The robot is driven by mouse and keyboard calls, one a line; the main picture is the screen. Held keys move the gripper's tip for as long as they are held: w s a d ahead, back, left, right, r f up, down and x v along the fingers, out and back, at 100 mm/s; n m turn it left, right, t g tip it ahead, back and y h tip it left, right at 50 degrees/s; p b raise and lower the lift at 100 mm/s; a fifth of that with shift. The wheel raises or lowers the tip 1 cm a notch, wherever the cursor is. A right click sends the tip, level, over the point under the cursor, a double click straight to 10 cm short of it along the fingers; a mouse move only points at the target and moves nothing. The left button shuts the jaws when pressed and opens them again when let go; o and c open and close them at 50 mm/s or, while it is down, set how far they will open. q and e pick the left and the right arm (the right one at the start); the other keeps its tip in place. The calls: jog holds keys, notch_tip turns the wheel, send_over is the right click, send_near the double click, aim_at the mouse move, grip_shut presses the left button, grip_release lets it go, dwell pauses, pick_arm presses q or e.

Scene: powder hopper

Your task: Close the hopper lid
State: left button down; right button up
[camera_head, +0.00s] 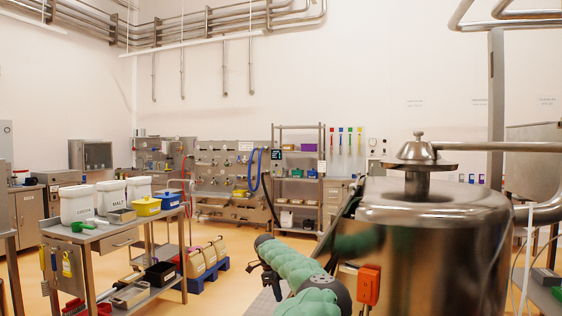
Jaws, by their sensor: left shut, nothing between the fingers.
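The hopper is a large shiny steel vessel (430,260) at the right, close to me. Its broad rounded steel top (435,200) appears level; whether a gap lies under its edge cannot be told. A small conical steel cap (418,153) with a knob sits above it on a short neck, by a horizontal bar running right to a post. My left gripper (271,284) is a small dark shape at the far end of my green arm, left of the vessel and apart from it. It is shut and empty. My right gripper is not in view.
An orange box (369,285) is at the vessel's left side. A steel table (95,234) with white bins and a yellow tub stands at the left. Shelving (299,179) stands at the back. Floor between is open.

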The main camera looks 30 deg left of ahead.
pick_arm(q)
jog(key=shift+w+d+f, duration=0.15)
jog(key=shift+d+f, duration=0.35)
jog(key=shift+d, duration=0.25)
jog(key=shift+d+f+h, duration=0.2)
jog(key=shift+f+h, duration=0.05)
jog(key=shift+h, duration=0.05)
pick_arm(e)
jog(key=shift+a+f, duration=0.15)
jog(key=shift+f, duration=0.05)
pick_arm(q)
jog(key=shift+d+f, duration=0.1)
jog(key=shift+d, duration=0.1)
jog(key=shift+a+r, duration=0.3)
jog(key=shift+a, duration=0.15)
jog(key=s+a+r, duration=0.1)
jog(key=a+r, duration=0.2)
jog(key=a, duration=0.3)
jog(key=s+a+r, duration=0.2)
jog(key=a+r, duration=0.1)
jog(key=a, duration=0.3)
jog(key=shift+a+r+b, duration=0.25)
jog(key=shift+r+b, duration=0.1)
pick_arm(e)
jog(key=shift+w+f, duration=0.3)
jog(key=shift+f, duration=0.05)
